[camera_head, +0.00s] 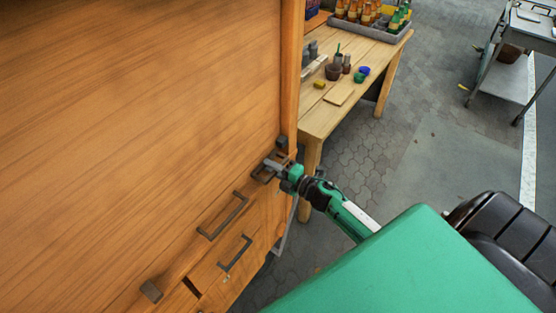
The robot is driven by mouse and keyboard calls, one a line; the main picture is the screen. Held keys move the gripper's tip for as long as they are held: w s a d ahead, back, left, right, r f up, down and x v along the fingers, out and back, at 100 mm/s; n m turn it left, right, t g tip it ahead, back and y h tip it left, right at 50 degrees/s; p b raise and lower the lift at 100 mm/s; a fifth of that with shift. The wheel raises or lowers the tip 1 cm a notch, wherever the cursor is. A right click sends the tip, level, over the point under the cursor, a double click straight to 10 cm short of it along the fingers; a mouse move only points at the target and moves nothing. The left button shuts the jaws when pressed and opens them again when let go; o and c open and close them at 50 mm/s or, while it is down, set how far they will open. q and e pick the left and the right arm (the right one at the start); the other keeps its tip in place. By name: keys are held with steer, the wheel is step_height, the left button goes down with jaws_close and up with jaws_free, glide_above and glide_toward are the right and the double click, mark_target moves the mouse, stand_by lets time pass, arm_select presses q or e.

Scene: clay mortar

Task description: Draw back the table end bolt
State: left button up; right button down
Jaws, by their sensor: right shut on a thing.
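A dark metal bolt (263,174) sits at the right end of the large wooden furniture front, near its corner post. My right gripper (279,168) is shut on the bolt, its fingers at the metal fitting. The gripper covers part of the bolt, so how far it is drawn cannot be told. My left gripper is not in view.
Dark drawer handles (222,216) and (235,254) a second handle stick out below the wooden panel (140,110). A wooden table (330,116) with bottles, pots and a board stands behind. A grey cart (528,35) is at far right. Paved floor (385,150) between them is clear.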

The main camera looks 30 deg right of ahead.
steer(key=shift+s+a, duration=0.3)
steer(key=shift+a, duration=0.35)
steer(key=shift+f, duration=0.15)
steer(key=c, duration=1.4)
jaws_free()
steer(key=shift+a, duration=0.1)
steer(key=shift+o, duration=0.2)
steer(key=shift+s+d, duration=0.35)
steer(key=shift+s, duration=0.15)
steer(key=b+v, duration=0.3)
steer(key=v, duration=0.9)
steer(key=shift+s, duration=0.35)
